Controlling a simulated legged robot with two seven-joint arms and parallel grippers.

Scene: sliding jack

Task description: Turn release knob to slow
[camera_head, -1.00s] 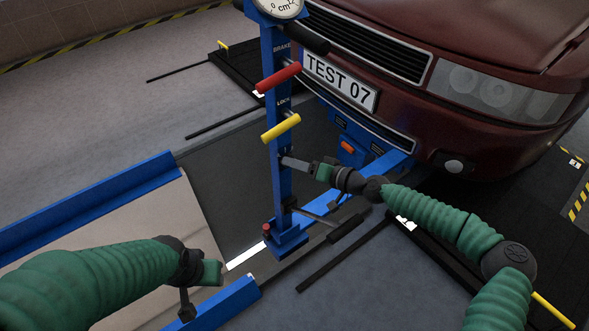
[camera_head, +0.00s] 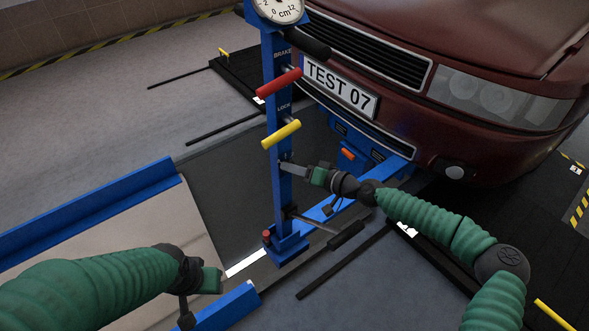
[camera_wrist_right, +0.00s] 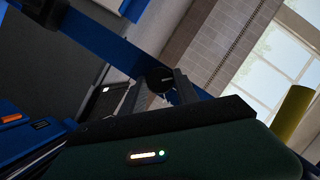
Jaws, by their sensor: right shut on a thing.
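The blue jack post (camera_head: 278,110) stands upright in front of the car, with a red BRAKE handle (camera_head: 279,82) above a yellow LOCK handle (camera_head: 281,134). My right gripper (camera_head: 284,166) reaches the post from the right, just below the yellow handle. In the right wrist view, a round black release knob (camera_wrist_right: 160,79) sits on the blue post between the fingers of my right gripper (camera_wrist_right: 159,90), which are shut on it. The knob's setting is too small to read, and the fingers hide it in the head view. My left gripper (camera_head: 205,285) is low at the left, away from the post.
A dark red car (camera_head: 480,60) with a TEST 07 plate (camera_head: 340,87) stands behind the post. A round cm gauge (camera_head: 279,10) tops the post. A pit with blue rails (camera_head: 90,207) lies to the left. A black-gripped lever (camera_head: 345,234) sticks out near the post's base.

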